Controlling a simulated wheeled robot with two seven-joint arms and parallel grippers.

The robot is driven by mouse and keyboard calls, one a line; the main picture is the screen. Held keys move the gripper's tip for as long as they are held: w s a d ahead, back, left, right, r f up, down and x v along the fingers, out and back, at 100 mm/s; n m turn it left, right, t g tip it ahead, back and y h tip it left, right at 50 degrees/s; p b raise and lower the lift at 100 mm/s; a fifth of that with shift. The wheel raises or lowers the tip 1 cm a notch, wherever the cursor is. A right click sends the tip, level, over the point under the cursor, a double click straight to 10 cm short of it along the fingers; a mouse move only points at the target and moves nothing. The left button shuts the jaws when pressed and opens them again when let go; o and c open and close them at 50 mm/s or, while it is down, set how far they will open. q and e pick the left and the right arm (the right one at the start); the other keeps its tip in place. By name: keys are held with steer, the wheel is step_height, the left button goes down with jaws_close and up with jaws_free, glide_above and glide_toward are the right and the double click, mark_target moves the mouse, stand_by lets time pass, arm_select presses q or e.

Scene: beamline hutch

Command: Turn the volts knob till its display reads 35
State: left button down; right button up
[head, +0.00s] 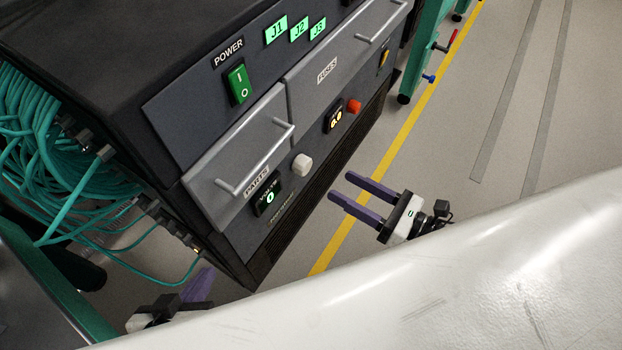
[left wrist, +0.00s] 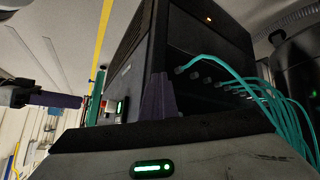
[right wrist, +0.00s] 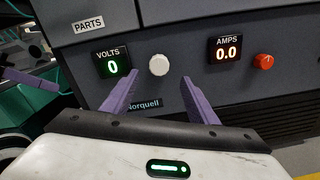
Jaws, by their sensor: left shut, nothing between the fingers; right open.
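The volts knob (head: 302,165) is a white round knob on the dark front panel of the rack. It also shows in the right wrist view (right wrist: 158,65). The volts display (right wrist: 113,64) sits to its left and reads 0; it shows in the head view too (head: 268,197). My right gripper (head: 341,190) is open and empty, in front of the panel. In the right wrist view its purple fingers (right wrist: 158,95) point at the panel, below and either side of the knob, apart from it. My left gripper (head: 211,287) is shut and empty, low beside the rack's near corner.
The amps display (right wrist: 227,50) reads 0.0, with a red knob (right wrist: 263,62) beside it. Drawers with bar handles (head: 242,155) sit above the volts display. A power switch (head: 239,83) is higher up. Teal cables (head: 60,150) hang at the left.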

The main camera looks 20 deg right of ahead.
mark_target(308, 167)
steer(key=shift+n, duration=0.4)
steer(key=b+x, duration=0.1)
steer(key=x, duration=0.9)
steer(key=shift+a+b, duration=0.1)
steer(key=shift+b, duration=0.3)
steer(key=c, duration=1.1)
